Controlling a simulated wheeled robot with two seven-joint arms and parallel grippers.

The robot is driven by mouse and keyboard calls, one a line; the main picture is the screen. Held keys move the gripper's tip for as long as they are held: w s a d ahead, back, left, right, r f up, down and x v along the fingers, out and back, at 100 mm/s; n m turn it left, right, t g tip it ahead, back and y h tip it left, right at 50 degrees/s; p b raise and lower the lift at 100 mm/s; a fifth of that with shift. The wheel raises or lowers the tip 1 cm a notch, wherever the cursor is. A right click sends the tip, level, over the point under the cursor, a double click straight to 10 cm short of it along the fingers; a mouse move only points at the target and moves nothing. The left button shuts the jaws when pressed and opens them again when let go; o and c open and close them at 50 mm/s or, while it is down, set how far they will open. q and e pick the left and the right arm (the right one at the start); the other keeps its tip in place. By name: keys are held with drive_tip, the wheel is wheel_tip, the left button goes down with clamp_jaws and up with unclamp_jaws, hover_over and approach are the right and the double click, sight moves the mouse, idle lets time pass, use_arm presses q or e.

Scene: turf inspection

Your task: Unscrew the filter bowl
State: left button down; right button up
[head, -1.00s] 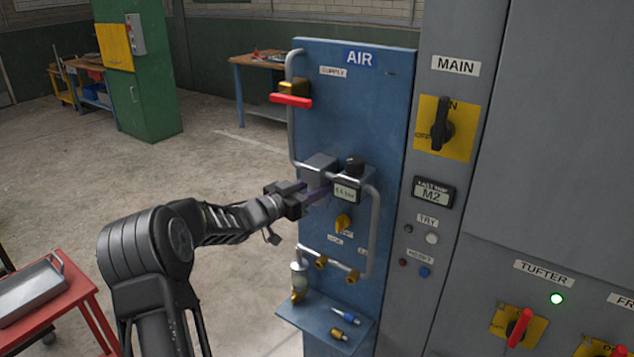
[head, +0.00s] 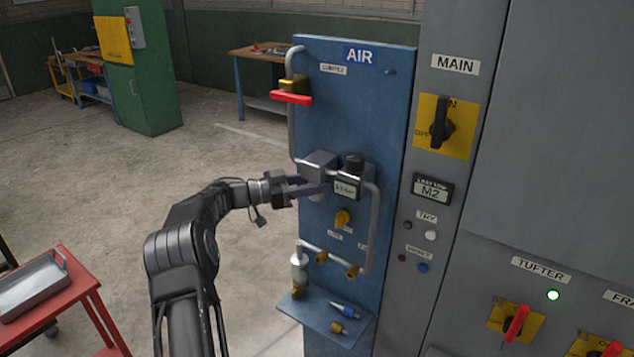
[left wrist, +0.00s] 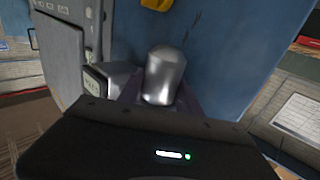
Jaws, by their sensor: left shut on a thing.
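The filter bowl (head: 317,197) is a grey cup under the grey filter housing (head: 319,164) on the blue AIR panel (head: 340,115). In the head view it is mostly hidden by my fingers. In the left wrist view it shows as a rounded, silvery cylinder (left wrist: 165,73) between the purple fingers. My left gripper (head: 316,188) reaches in from the left, roughly level, and is shut on the bowl. Whether the bowl has turned cannot be told. My right gripper is in neither view.
The pressure display (head: 346,188) sits just right of the bowl, and a yellow knob (head: 342,218) below it. Grey pipes surround them. A small blue shelf (head: 318,312) below holds loose parts.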

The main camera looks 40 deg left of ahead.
use_arm(q)
drive_tip(key=c, duration=0.7)
unclamp_jaws()
drive_tip(key=shift+c, duration=0.2)
drive_tip(key=shift+c, duration=0.8)
drive_tip(key=shift+f+b, duration=0.75)
drive_tip(key=shift+f, duration=0.8)
